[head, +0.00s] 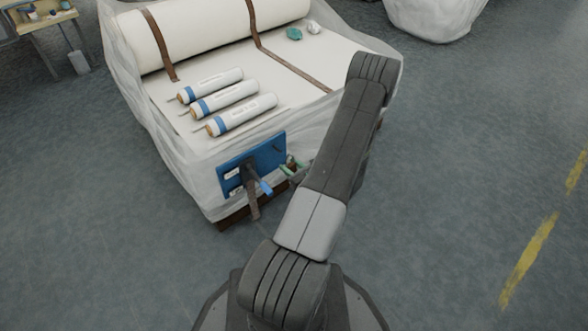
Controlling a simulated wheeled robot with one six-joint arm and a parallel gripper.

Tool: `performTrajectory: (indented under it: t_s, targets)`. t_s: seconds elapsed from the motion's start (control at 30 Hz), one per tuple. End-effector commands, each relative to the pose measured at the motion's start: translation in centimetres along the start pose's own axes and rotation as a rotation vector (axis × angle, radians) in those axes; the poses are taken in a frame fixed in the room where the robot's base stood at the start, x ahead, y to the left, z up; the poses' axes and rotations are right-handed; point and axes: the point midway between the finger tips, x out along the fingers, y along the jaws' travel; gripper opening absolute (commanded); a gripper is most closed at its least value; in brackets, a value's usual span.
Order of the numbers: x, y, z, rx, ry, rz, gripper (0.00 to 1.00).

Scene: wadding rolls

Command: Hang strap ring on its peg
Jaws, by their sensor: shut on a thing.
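A blue board (232,171) with pale labels is on the near end of the wrapped bale, and a short dark peg (278,148) shows near its upper right. A dark brown strap (252,204) hangs in front of the board, with a small blue piece (265,187) beside it. My gripper (288,171) is at the right edge of the board, partly hidden behind my arm, with green bits around it. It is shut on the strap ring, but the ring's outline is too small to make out. I cannot tell whether the ring touches a peg.
Several white rolls (218,86) with blue bands lie on the bale top (320,58), near a big strapped roll (205,33). Teal and pale lumps (294,34) lie behind. Another wrapped bale (435,15) and a wooden bench (40,20) stand farther off. The floor at right is clear.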

Motion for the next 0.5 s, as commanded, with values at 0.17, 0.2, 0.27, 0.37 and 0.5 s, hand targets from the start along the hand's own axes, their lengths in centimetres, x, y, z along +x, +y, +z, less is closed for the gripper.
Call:
performTrajectory:
  t_s: [0.17, 0.2, 0.27, 0.37, 0.5]
  targets:
    - [1.1, 0.1, 0.2, 0.0, 0.0, 0.001, 0.09]
    - [1.4, 0.0, 0.2, 0.001, 0.0, 0.001, 0.09]
    - [1.7, 0.1, 0.2, 0.0, 0.0, 0.001, 0.09]
    - [2.3, 0.0, 0.3, 0.0, 0.0, 0.001, 0.09]
    - [3.1, 0.0, 0.4, 0.0, 0.0, 0.001, 0.09]
